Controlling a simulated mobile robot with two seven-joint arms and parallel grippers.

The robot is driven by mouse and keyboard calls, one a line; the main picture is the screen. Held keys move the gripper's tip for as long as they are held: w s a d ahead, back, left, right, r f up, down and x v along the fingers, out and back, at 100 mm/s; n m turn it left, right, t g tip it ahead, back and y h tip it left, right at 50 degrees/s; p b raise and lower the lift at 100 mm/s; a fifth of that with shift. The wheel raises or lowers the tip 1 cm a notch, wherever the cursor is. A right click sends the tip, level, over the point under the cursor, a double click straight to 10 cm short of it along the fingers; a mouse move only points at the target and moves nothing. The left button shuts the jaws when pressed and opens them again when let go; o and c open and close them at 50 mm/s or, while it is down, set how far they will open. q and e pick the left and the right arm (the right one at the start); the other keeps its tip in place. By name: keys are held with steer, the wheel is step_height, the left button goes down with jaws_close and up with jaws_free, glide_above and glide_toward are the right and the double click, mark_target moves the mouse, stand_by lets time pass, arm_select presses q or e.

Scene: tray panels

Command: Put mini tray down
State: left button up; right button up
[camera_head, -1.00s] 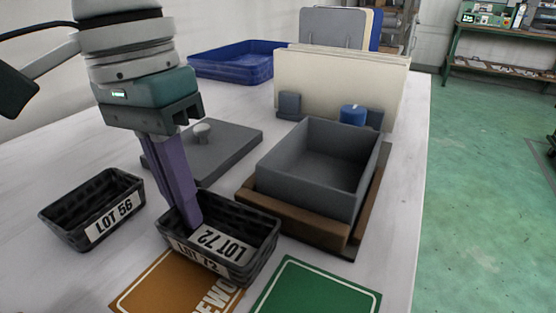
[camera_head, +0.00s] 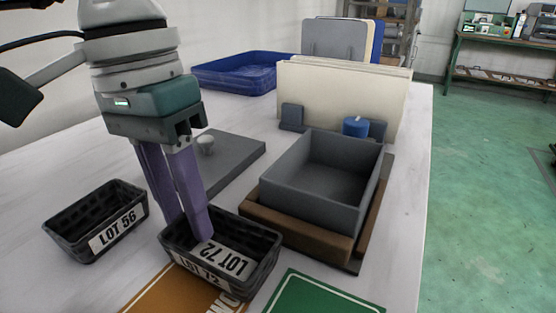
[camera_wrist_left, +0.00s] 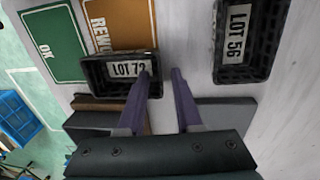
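The black mini tray with the LOT 72 label (camera_head: 264,268) sits low by the upper edge of the orange panel (camera_head: 165,291). A LOT 72 card (camera_head: 226,260) lies inside it. My left gripper (camera_head: 187,227) is open at the tray's left wall. One purple finger reaches inside the tray and the other is outside. In the left wrist view the fingers (camera_wrist_left: 162,73) stand apart, with one at the wall of the tray (camera_wrist_left: 92,72) and the other clear of it. Whether the tray's base lies flat is hidden. My right gripper is not in view.
A LOT 56 tray (camera_head: 75,240) stands at the left. A grey box (camera_head: 312,203) in a brown frame (camera_head: 290,229) stands at the right. A green panel (camera_head: 320,296) lies in front, and a grey slab with a knob (camera_head: 235,160) and a blue tray (camera_head: 235,80) lie behind.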

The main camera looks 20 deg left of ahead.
arm_select(q)
step_height(320, 180, up, 12)
steer(key=a+p, duration=0.1)
steer(key=shift+a+f+p, duration=0.15)
steer(key=shift+f+p, duration=0.05)
steer(key=shift+p, duration=0.15)
